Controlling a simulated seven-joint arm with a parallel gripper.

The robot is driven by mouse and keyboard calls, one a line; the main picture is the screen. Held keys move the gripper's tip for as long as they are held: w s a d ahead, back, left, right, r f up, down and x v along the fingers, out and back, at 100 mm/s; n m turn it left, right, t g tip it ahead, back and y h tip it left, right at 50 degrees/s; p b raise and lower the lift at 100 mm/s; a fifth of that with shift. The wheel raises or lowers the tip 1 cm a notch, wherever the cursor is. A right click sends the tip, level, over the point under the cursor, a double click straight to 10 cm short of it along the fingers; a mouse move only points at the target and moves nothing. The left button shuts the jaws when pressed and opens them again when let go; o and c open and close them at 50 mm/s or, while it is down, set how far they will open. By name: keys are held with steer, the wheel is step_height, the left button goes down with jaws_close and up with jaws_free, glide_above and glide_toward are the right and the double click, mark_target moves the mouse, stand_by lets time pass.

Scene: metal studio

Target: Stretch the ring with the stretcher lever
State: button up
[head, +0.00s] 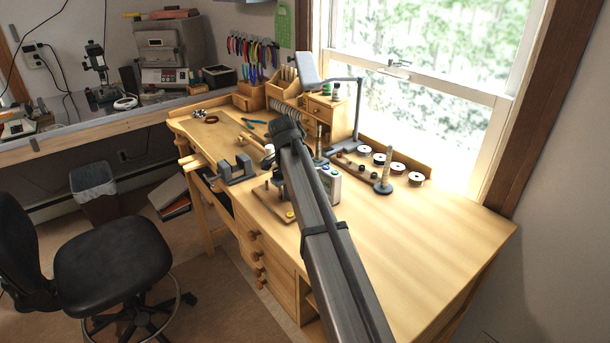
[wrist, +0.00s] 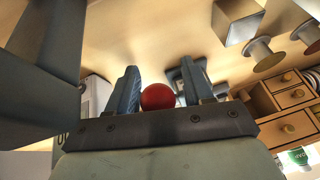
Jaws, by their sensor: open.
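In the wrist view a red ball knob (wrist: 158,97), which looks like the end of the stretcher lever, sits between the two fingers of my gripper (wrist: 159,68). The fingers are open, one on each side of the knob; I cannot tell whether either touches it. The lever's shaft is not clear in this view. In the head view my arm crosses the workbench (head: 420,235) and covers the fingers and most of what stands under them. I cannot make out the ring in either view.
A grey vise-like block (head: 237,170) stands at the bench's front edge, left of my arm. A small drawer cabinet (head: 330,112) stands behind. The bench's right part is clear.

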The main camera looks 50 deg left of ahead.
steer(key=v, duration=1.3)
steer(key=shift+s+r, duration=0.15)
steer(key=shift+r, duration=0.2)
steer(key=shift+c, duration=0.2)
